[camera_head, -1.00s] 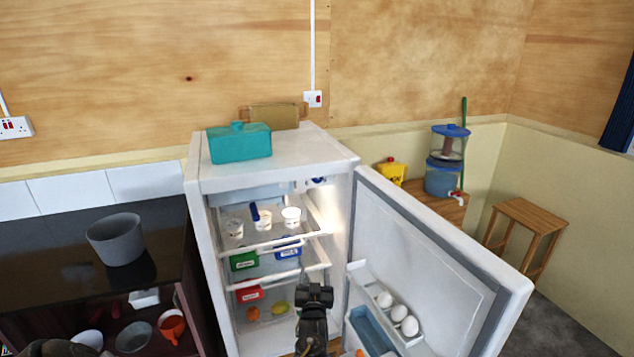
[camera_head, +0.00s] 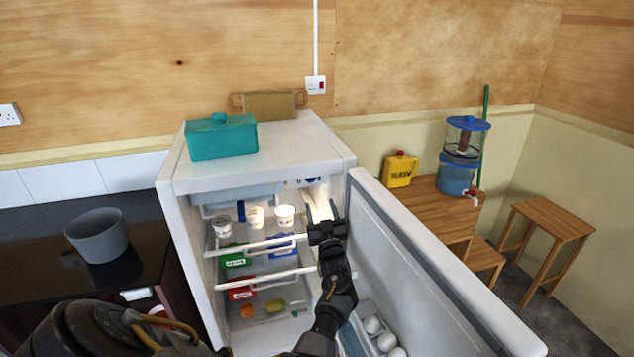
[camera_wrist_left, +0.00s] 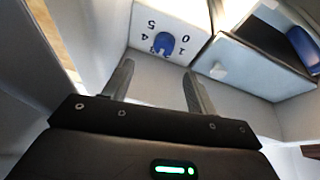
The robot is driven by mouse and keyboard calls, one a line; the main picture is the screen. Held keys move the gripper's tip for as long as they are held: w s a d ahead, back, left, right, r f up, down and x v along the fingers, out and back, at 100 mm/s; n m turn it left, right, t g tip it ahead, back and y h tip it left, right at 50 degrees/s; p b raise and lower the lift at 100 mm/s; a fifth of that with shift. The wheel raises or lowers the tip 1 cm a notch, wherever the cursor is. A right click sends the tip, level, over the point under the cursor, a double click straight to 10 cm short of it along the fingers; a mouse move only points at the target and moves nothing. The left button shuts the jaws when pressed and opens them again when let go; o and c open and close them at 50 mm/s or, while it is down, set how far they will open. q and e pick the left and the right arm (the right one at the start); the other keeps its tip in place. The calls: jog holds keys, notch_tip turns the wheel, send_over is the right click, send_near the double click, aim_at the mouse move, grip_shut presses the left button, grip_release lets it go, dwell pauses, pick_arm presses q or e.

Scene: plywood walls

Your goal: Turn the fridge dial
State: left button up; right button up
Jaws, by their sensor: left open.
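The fridge (camera_head: 262,160) stands open, its door (camera_head: 420,265) swung out to the right. The blue dial (camera_wrist_left: 163,42) sits on a white panel at the top inside, with printed numbers around it. In the head view the dial (camera_head: 311,180) shows small and partly at the panel's edge. My left gripper (camera_head: 327,220) is inside the opening, below the dial and close to the door's hinge side. In the left wrist view its two fingers (camera_wrist_left: 157,72) are spread and empty, with the dial just beyond and between them. My right gripper is not in view.
Shelves hold white tubs (camera_head: 255,218), a green box (camera_head: 236,258), a red box (camera_head: 241,293) and fruit. Eggs (camera_head: 387,343) sit in the door. A teal container (camera_head: 222,136) is on top. A counter with a grey pot (camera_head: 97,236) stands left; wooden stools (camera_head: 553,225) stand right.

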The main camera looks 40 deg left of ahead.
aim_at(310, 179)
pick_arm(q)
jog(key=b+x, duration=0.1)
jog(key=x, duration=0.2)
jog(key=b+x, duration=0.1)
jog(key=x, duration=0.2)
jog(key=b+x, duration=0.1)
jog(key=x, duration=0.2)
jog(key=shift+s+a, duration=0.15)
jog(key=shift+a, duration=0.3)
jog(key=shift+a+r, duration=0.2)
jog(key=shift+w+a+r, duration=0.15)
jog(key=shift+w+a, duration=0.05)
jog(key=shift+w, duration=0.05)
jog(key=c, duration=1)
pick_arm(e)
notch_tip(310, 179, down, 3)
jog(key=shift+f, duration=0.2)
